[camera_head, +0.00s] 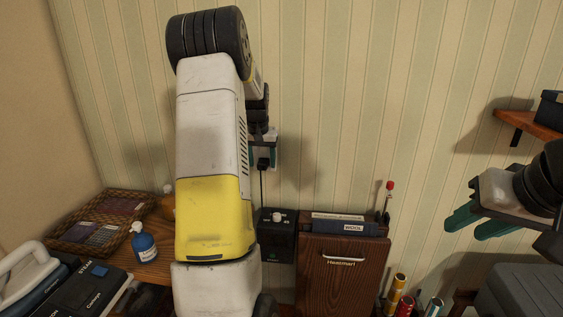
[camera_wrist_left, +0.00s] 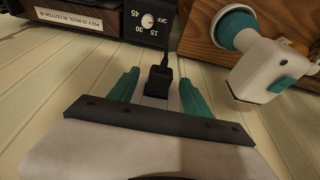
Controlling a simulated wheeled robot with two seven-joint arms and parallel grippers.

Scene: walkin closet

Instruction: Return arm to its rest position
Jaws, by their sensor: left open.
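My left arm rises through the middle of the head view, with its left gripper (camera_head: 263,150) up at the striped wall. In the left wrist view, the open teal fingers (camera_wrist_left: 158,83) stand apart on either side of a black plug (camera_wrist_left: 160,77). The plug's cord leads toward a black dial box (camera_wrist_left: 150,22). The plug also shows at the wall in the head view (camera_head: 263,163), above the dial box (camera_head: 277,235). My right gripper (camera_head: 478,222) is at the right, empty, with a gap between its teal fingers. My left arm hides part of the shelf.
A wicker basket (camera_head: 75,247) and a blue bottle (camera_head: 144,246) stand left of my arm. A wooden cabinet (camera_head: 340,275) with a book stands right of the dial box. A white-and-teal device (camera_wrist_left: 270,72) is near the left gripper. Several cans (camera_head: 397,292) stand at lower right.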

